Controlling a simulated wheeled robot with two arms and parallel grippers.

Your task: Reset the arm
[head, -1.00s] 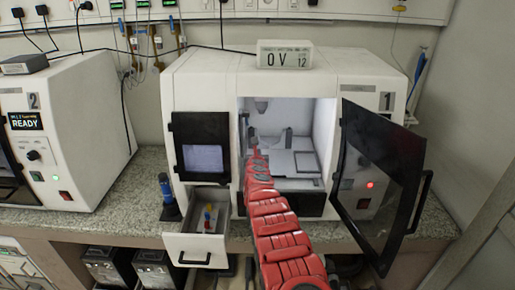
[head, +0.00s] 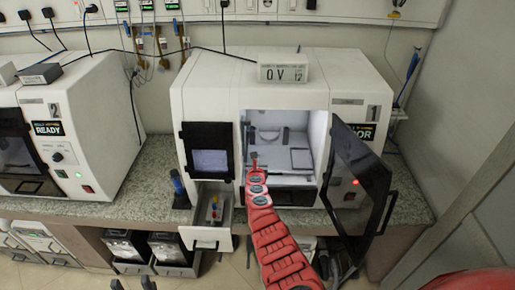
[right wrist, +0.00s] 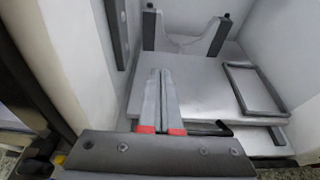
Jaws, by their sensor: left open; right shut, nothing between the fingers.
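My right arm (head: 278,232) is red and runs up from the bottom middle of the head view to the open chamber of the white machine (head: 345,95) marked 1. My right gripper (head: 254,158) is small there, at the chamber opening. In the right wrist view its two grey fingers (right wrist: 160,74) are shut together with nothing between them, above or in front of a metal plate (right wrist: 190,85). The tips of my left gripper (head: 133,284) show apart at the bottom left edge of the head view, empty; the rest is cut off.
The chamber's dark-framed door (head: 358,185) hangs open on the right. A small drawer (head: 212,238) with coloured items is open below left. A dark frame (right wrist: 256,90) and a fixture with black-topped posts (right wrist: 187,42) are inside the chamber. Machine 2 (head: 88,115) stands left.

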